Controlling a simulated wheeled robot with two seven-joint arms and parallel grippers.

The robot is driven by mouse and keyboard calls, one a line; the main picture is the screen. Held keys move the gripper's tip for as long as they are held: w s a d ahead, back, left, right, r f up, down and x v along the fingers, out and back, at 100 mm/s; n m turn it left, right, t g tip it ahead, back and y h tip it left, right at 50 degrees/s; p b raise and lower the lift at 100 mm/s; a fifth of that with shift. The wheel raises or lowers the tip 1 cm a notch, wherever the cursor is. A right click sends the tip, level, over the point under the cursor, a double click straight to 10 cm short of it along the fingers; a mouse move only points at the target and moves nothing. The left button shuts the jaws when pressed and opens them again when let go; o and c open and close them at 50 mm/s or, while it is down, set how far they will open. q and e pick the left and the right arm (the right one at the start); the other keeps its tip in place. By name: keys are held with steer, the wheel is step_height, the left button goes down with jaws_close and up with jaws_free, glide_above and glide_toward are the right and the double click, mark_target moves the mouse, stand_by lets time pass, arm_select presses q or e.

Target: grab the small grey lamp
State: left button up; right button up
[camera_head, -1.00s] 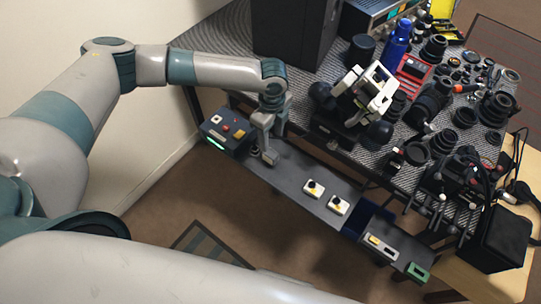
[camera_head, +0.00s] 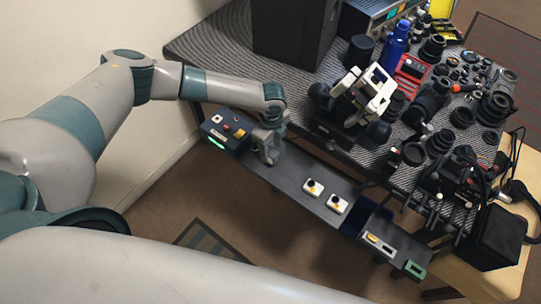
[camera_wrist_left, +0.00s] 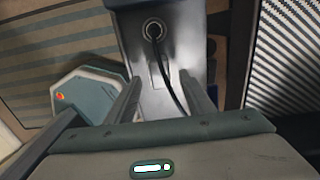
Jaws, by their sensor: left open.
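My left gripper (camera_head: 268,157) hangs over the left part of the long dark grey panel (camera_head: 312,169). In the left wrist view its two fingers (camera_wrist_left: 163,95) are spread with nothing visible gripped between them. Ahead of the fingers, a small round dark piece with a pale ring (camera_wrist_left: 154,30) sits on the grey panel. A thin black curved cable or stem runs from it back between the fingers. I cannot tell for sure whether this is the small grey lamp; in the head view my gripper covers that spot. My right gripper is out of view.
A control box with buttons (camera_head: 225,130) stands at the panel's left end. Two white switch blocks (camera_head: 325,196) sit to the right. The table beyond is crowded with black lenses (camera_head: 440,142), a white device (camera_head: 365,93) and a blue bottle (camera_head: 395,45).

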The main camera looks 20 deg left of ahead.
mark_target(271, 152)
arm_select(q)
step_height(271, 152, down, 3)
steer(key=shift+a+r+p, duration=0.1)
steer(key=shift+p, duration=0.4)
steer(key=shift+w+f, duration=0.1)
steer(key=shift+f, duration=0.6)
steer(key=shift+c, duration=0.2)
jaws_close()
steer(key=shift+r, duration=0.2)
